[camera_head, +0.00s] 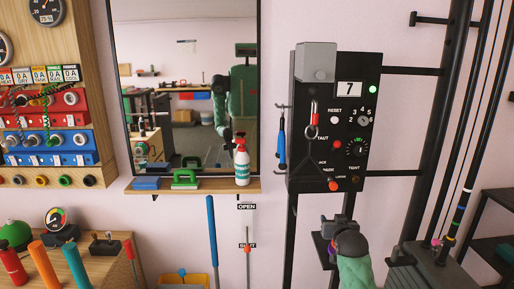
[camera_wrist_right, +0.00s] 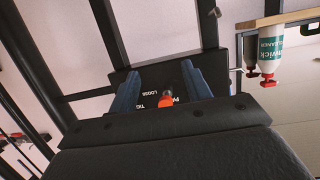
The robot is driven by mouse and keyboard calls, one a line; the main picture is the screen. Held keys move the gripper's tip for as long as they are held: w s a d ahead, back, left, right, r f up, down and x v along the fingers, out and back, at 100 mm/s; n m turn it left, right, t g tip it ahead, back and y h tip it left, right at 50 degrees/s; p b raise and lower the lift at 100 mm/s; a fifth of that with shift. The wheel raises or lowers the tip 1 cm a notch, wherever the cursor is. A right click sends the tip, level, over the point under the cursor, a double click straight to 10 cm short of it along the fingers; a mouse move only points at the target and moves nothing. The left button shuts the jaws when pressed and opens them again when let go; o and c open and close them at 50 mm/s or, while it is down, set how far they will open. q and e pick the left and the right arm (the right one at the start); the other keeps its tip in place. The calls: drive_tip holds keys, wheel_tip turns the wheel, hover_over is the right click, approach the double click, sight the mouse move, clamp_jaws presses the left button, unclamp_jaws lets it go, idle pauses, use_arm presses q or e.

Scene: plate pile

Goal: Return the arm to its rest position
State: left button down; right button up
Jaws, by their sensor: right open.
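My right gripper (camera_head: 340,228) is at the lower right of the head view, below the black control panel (camera_head: 308,155). Its arm has a green sleeve and comes up from the bottom edge. In the right wrist view the two blue-grey fingers of the right gripper (camera_wrist_right: 162,90) stand apart with nothing held between them. An orange-red knob (camera_wrist_right: 166,97) on the panel shows between the fingers, beyond them; it also shows in the head view (camera_head: 334,185). My left gripper is not in view.
A shelf (camera_head: 215,187) with a spray bottle (camera_head: 242,165) and a green-handled tool (camera_head: 186,179) is left of the panel, under a mirror (camera_head: 190,60). Black uprights (camera_head: 435,130) and rods stand to the right. A bench with tools is at lower left.

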drive_tip(key=s+a+f+n+g, duration=0.1)
drive_tip(key=s+a+f+g, duration=0.2)
drive_tip(key=s+f, duration=0.6)
drive_tip(key=s+a+f+n+g+y, duration=0.1)
drive_tip(key=s+a+f+g, duration=0.3)
drive_tip(key=s, duration=2.3)
drive_tip(key=s+a+f+g+y, duration=0.1)
drive_tip(key=s+a+f+g, duration=0.3)
drive_tip(key=s+f, duration=1)
drive_tip(key=s+g, duration=0.2)
drive_tip(key=s, duration=0.2)
drive_tip(key=shift+a+f+n, duration=0.15)
drive_tip(key=shift+a+n, duration=0.1)
drive_tip(key=shift+n, duration=0.15)
